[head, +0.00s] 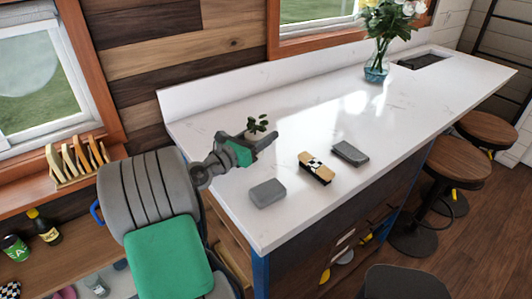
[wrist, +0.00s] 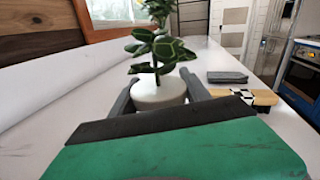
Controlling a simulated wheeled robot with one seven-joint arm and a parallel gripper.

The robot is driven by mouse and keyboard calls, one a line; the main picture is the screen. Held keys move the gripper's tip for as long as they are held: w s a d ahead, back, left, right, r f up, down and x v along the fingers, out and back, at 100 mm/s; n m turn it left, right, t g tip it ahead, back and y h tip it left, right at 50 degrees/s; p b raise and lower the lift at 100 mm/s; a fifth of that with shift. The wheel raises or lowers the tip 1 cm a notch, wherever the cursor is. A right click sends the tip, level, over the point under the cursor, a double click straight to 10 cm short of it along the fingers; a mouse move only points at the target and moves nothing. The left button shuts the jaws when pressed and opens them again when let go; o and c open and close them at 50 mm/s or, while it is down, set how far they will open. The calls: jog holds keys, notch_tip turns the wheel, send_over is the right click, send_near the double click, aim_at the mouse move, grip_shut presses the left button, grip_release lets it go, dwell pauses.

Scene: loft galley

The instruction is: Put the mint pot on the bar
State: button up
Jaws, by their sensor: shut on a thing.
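The mint pot is a small white pot (wrist: 158,94) with dark green leaves (wrist: 158,50), upright between my fingers in the wrist view. In the head view its leaves (head: 257,125) show above my gripper (head: 262,137), while the pot itself is mostly hidden. My gripper (wrist: 158,100) is shut on the pot, one finger on each side. The bar is the long white counter (head: 330,105). My gripper and the pot are over its near left part. I cannot tell whether the pot's base touches the counter.
A grey block (head: 267,193), a tan block with a checkered band (head: 316,168) and a dark grey slab (head: 350,153) lie on the bar, right of my gripper. A glass vase of flowers (head: 377,68) stands farther back. Round stools (head: 457,162) line the right side.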

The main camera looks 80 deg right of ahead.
jog(key=f+b, duration=0.2)
jog(key=d+f+b, duration=0.1)
jog(key=f+b, duration=0.1)
jog(key=b, duration=0.1)
jog(key=shift+s, duration=0.2)
jog(key=shift+a+b, duration=0.15)
jog(key=shift+b, duration=0.15)
jog(key=shift+r+p, duration=0.2)
jog(key=shift+p, duration=0.1)
jog(key=shift+f, duration=0.1)
jog(key=o, duration=1.7)
jog(key=shift+f, duration=0.15)
jog(key=shift+c, duration=0.2)
